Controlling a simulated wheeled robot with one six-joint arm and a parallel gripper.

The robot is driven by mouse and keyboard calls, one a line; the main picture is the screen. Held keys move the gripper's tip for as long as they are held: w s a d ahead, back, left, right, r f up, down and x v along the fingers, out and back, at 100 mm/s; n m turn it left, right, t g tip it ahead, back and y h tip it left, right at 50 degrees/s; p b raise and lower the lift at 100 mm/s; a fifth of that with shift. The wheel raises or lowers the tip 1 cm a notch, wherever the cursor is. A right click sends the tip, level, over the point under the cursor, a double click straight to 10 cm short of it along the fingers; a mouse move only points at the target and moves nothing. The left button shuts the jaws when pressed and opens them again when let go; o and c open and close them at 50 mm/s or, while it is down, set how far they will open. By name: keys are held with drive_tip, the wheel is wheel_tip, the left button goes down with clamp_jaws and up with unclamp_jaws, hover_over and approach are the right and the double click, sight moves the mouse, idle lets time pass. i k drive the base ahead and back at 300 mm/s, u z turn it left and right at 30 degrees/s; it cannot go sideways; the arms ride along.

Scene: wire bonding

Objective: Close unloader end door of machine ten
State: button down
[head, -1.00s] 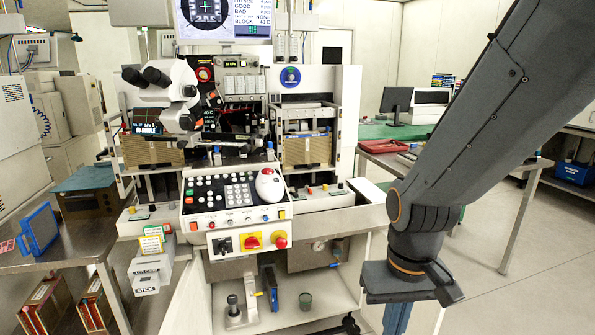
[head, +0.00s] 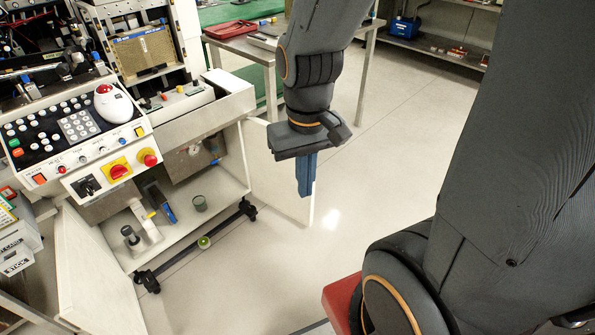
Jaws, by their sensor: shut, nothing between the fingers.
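The bonding machine (head: 215,120) stands at the left with its lower cabinet open. One white door (head: 275,170) hangs open at the cabinet's right end. Another white door (head: 92,275) stands open at its left end. No label shows which is the unloader end or the machine's number. My gripper (head: 306,190) points down with blue fingers, shut and empty. In the picture it overlaps the right door's outer edge and hides part of it; I cannot tell whether they touch.
A control panel (head: 75,135) juts out above. A steel table (head: 275,50) with a red tray (head: 230,27) stands behind. Clear floor (head: 400,190) lies to the right.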

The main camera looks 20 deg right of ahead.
sight(273, 182)
drive_tip(key=z, duration=1.6)
drive_tip(key=i, duration=3.3)
drive_tip(key=u, duration=3.85)
drive_tip(key=i, duration=0.5)
drive_tip(key=z, duration=0.6)
drive_tip(key=k, duration=0.1)
drive_tip(key=u, duration=0.15)
